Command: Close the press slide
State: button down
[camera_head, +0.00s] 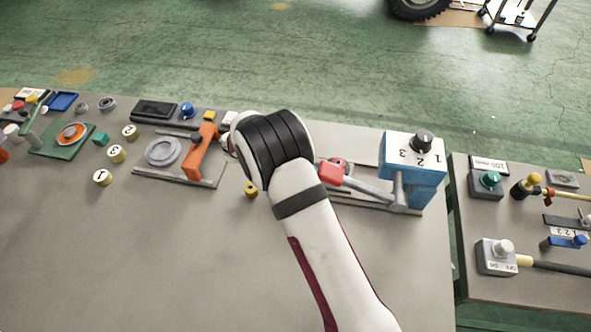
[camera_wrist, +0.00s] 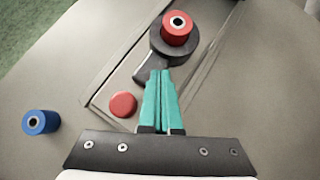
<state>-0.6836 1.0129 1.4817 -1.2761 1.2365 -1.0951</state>
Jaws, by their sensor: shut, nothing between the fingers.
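In the wrist view, my gripper (camera_wrist: 162,72) has its two teal fingers together with nothing between them. The fingertips are beside a dark grey part with a round base (camera_wrist: 163,47) and a short arm pointing down-left. A red knob (camera_wrist: 177,27) with a dark centre stands on that base. The part sits on a grey plate with long rails (camera_wrist: 213,50), likely the press slide. Touching or apart from the fingertips I cannot tell. In the head view my wrist hides my gripper and part of the bench.
In the wrist view a flat red disc (camera_wrist: 123,104) and a blue knob (camera_wrist: 41,122) are to the left. In the head view an orange lever (camera_head: 199,152) stands left of my wrist, and a red-handled lever (camera_head: 335,174) and blue block (camera_head: 413,172) right. The front bench (camera_head: 150,260) is clear.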

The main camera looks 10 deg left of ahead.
jog(key=shift+w+d, duration=0.15)
jog(key=shift+d, duration=0.1)
jog(key=d, duration=0.9)
jog(key=shift+d, duration=0.15)
